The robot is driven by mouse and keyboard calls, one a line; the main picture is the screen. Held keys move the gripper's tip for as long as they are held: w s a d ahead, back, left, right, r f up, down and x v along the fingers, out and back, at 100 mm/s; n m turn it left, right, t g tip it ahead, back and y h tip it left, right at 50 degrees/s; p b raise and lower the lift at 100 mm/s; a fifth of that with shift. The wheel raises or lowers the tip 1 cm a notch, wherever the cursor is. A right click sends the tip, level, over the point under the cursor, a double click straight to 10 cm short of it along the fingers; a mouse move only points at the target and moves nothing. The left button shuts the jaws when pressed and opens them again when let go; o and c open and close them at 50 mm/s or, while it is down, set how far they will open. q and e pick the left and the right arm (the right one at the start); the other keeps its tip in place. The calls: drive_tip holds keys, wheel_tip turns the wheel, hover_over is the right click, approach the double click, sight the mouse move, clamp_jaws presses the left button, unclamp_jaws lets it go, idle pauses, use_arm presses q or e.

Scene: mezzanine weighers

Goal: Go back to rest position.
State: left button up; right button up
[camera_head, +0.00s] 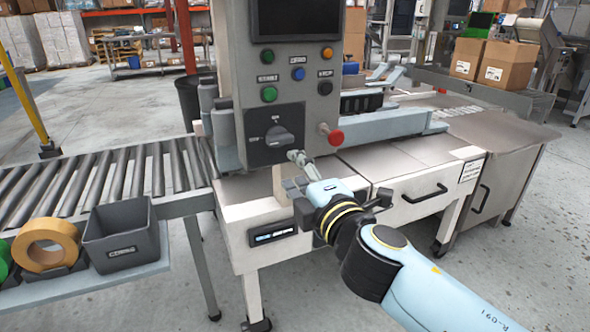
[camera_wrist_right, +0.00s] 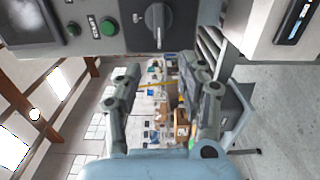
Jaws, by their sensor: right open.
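My right arm reaches in from the lower right of the head view. Its gripper (camera_head: 300,160) is in front of the control panel (camera_head: 285,90), close below the rotary switch (camera_head: 279,137). In the right wrist view the two fingers of the gripper (camera_wrist_right: 160,90) stand apart with nothing between them. The rotary switch (camera_wrist_right: 158,18) shows above the fingertips there, clear of them. My left gripper is in neither view.
A roller conveyor (camera_head: 100,180) runs off to the left. A grey bin (camera_head: 121,236) and an orange tape roll (camera_head: 46,245) sit on a shelf beside it. A red knob (camera_head: 333,136) sticks out by the panel. The floor at front left is clear.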

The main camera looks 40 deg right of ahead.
idle(0.3)
drive_tip(key=s+d+f+m+g+y, duration=0.15)
drive_tip(key=s+f+g, duration=0.35)
drive_tip(key=f, duration=1.2)
drive_tip(key=s+f+m+g, duration=0.35)
drive_tip(key=s+f, duration=0.45)
drive_tip(key=f, duration=0.9)
drive_tip(key=s+f+m+g, duration=0.2)
drive_tip(key=s+f, duration=0.4)
drive_tip(key=s, duration=0.4)
drive_tip(key=s+a+f+m+g+y, duration=0.1)
drive_tip(key=s+f+m+g, duration=0.2)
drive_tip(key=s, duration=0.8)
drive_tip(key=s+f+m+g, duration=0.3)
drive_tip(key=s+f+m, duration=0.2)
drive_tip(key=s+f, duration=0.3)
drive_tip(key=s, duration=0.3)
drive_tip(key=shift+a+f+y, duration=0.35)
drive_tip(key=shift+s+g, duration=0.15)
drive_tip(key=shift+g, duration=0.1)
